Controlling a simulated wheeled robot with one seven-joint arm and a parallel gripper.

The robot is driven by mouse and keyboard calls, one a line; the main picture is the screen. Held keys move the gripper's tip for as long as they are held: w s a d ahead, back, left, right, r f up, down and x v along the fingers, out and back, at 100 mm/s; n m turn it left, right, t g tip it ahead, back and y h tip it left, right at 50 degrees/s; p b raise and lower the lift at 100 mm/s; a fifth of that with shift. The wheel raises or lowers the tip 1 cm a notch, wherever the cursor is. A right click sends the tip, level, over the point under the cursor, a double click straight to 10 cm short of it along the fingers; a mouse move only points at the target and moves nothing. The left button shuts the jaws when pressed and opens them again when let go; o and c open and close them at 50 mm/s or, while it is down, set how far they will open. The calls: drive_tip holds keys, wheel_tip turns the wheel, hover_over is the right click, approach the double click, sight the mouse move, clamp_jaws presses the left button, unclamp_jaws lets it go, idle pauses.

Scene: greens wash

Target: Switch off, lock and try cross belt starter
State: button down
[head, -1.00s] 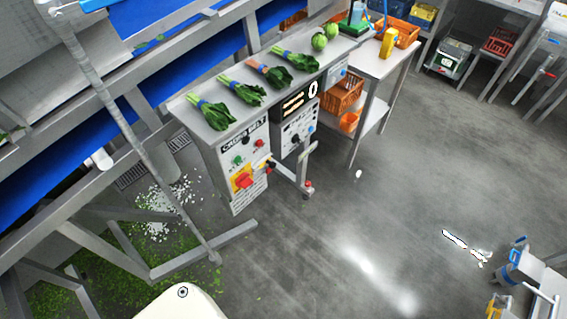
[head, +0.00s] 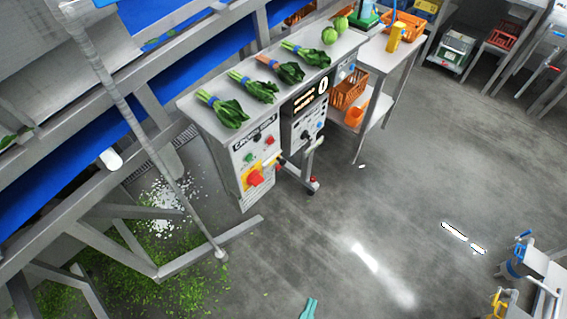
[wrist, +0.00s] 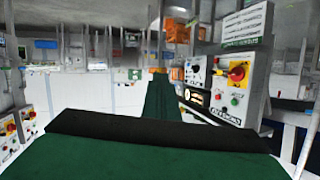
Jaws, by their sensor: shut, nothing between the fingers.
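The cross belt starter (head: 238,165) is a grey box at the near end of the steel counter in the head view. Its front has a red rotary handle (head: 254,178) on a yellow plate, with green, black and red buttons above. I cannot tell the handle's position. In the wrist view, which looks upside down, the red handle (wrist: 238,71) is at the right on the starter panel. My gripper (head: 309,307) shows as a teal tip at the head view's bottom edge, apart from the starter. Its dark green fingers (wrist: 162,100) fill the wrist view's middle; it is shut and empty. No padlock is clearly visible.
A panel with a lit display (head: 308,97) stands beside the starter. Bunches of greens (head: 228,110) lie on the counter (head: 190,105). A sloping steel post (head: 150,140) and frame stand left. Open grey floor (head: 380,210) lies right. More red-handled panels (wrist: 10,125) show at the wrist view's left.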

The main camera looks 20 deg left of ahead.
drive_tip(key=w+a+f+m+g+y, duration=0.1)
drive_tip(key=w+a+f+m+y, duration=0.15)
drive_tip(key=w+f, duration=0.55)
drive_tip(key=w+a+f+m+g+y, duration=0.1)
drive_tip(key=w+f+m, duration=0.2)
drive_tip(key=w+f, duration=0.5)
drive_tip(key=w+a+r+y, duration=0.45)
drive_tip(key=w+r, duration=0.35)
drive_tip(key=w, duration=0.3)
drive_tip(key=w+a+r+y, duration=0.3)
drive_tip(key=w+r+y, duration=0.35)
drive_tip(key=w, duration=0.45)
drive_tip(key=w+a, duration=0.2)
drive_tip(key=a, duration=0.6)
drive_tip(key=shift+w+a+r+h, duration=0.35)
drive_tip(key=shift+w+a+h, duration=0.05)
drive_tip(key=shift+h, duration=0.05)
